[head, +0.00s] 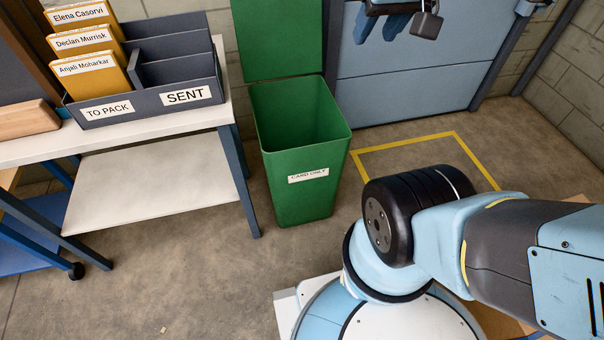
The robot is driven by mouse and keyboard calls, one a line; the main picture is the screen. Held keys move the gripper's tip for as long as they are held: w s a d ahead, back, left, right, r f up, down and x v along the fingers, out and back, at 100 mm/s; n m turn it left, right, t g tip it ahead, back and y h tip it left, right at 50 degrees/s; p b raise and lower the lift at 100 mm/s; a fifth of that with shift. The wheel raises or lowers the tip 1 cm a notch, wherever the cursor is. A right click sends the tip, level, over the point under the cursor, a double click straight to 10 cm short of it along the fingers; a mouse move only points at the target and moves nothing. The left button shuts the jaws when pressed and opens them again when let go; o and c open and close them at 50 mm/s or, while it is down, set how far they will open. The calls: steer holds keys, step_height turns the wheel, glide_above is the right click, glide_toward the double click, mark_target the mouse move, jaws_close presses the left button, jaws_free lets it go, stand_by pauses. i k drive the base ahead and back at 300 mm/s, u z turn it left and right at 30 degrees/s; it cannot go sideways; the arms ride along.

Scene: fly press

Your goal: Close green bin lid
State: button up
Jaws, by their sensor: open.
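The green bin (303,204) stands upright on the floor in the middle of the head view, with a white "CARD ONLY" label on its front. Its lid (277,38) is open and stands upright at the back edge of the bin, its top cut off by the frame. The bin's mouth is uncovered and the inside that shows looks empty. My arm is at the lower right, with its black joint in front and to the right of the bin, apart from it. My gripper is outside the view.
A white table (180,120) stands left of the bin, holding a grey sorter (150,109) with yellow folders and a wooden block (24,120). A blue panel (410,90) is behind to the right. Yellow tape (400,142) marks clear floor right of the bin.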

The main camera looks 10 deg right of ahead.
mark_target(277, 39)
steer(key=z, duration=0.35)
steer(key=k, duration=1.05)
steer(key=u, duration=0.35)
steer(key=i, duration=1.85)
steer(key=z, duration=0.05)
